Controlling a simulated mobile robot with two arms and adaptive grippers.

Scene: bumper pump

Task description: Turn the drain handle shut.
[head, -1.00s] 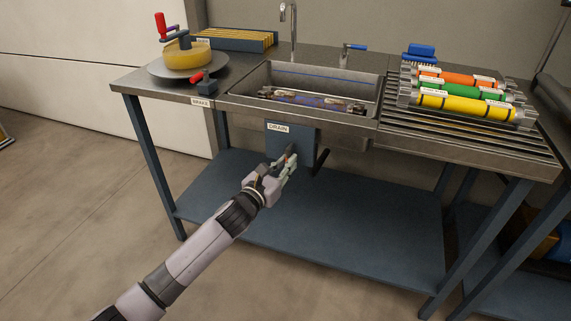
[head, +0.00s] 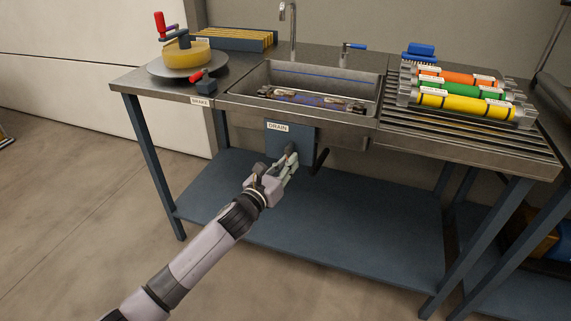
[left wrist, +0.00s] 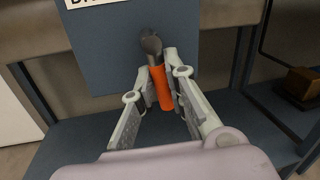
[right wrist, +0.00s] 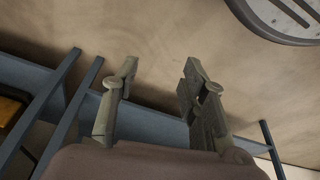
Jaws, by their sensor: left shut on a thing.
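The drain handle is an orange grip (left wrist: 160,90) on a grey metal stem, in front of the dark blue panel (head: 277,142) labelled DRAIN under the sink. In the left wrist view it hangs down from its pivot, leaning slightly right. My left gripper (left wrist: 158,75) is shut on the handle, with one finger on each side of the orange grip. In the head view the left gripper (head: 284,164) covers most of the handle. My right gripper (right wrist: 161,66) is open and empty in the right wrist view; it is not in the head view.
The steel sink (head: 258,77) sits above the panel, with a tap (head: 293,30) behind. A dark pipe (head: 320,161) hangs right of the panel. A blue lower shelf (head: 330,235) lies below. Colored tubes (head: 465,107) lie on the slatted drainer at right.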

